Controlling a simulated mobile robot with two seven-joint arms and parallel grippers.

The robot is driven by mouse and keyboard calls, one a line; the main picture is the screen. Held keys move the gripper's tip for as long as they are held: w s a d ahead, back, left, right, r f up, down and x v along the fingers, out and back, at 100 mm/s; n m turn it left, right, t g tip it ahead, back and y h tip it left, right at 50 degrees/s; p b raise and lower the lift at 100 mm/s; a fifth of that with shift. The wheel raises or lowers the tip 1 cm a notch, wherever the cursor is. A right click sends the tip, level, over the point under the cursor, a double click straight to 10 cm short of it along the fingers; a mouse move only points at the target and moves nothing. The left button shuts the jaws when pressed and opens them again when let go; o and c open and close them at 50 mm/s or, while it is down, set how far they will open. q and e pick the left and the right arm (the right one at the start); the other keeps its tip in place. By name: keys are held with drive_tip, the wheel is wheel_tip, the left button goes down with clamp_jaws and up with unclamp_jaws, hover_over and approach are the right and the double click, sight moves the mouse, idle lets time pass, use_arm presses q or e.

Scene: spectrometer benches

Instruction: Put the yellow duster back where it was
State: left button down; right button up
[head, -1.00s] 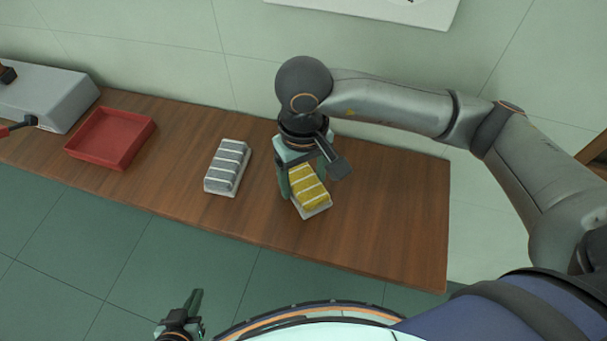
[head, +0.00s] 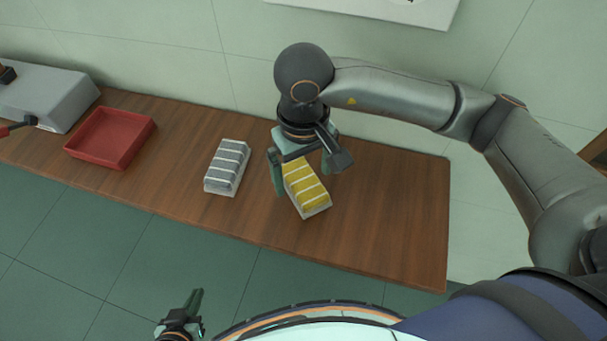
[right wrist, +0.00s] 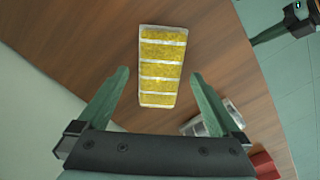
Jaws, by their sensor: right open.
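The yellow duster (head: 309,188), a pale block with yellow bands on top, lies on the wooden bench, set at a slant. It also shows in the right wrist view (right wrist: 161,68), ahead of the fingertips. My right gripper (head: 301,176) is open above the duster's far end, one finger on each side; in the right wrist view its fingers (right wrist: 160,74) stand wide apart and clear of it. My left gripper (head: 192,303) is low in the head view, away from the bench and far from the duster; its jaws are too small to judge.
A grey-banded duster (head: 228,167) lies just left of the yellow one. A red tray (head: 110,160) and a grey box-shaped device (head: 45,92) stand further left. The wooden bench (head: 390,220) is clear to the right. The wall is close behind.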

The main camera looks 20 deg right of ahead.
sight(304, 181)
wheel_tip(304, 181, up, 10)
drive_tip(key=shift+r, duration=0.2)
drive_tip(key=shift+s, duration=0.1)
idle(0.5)
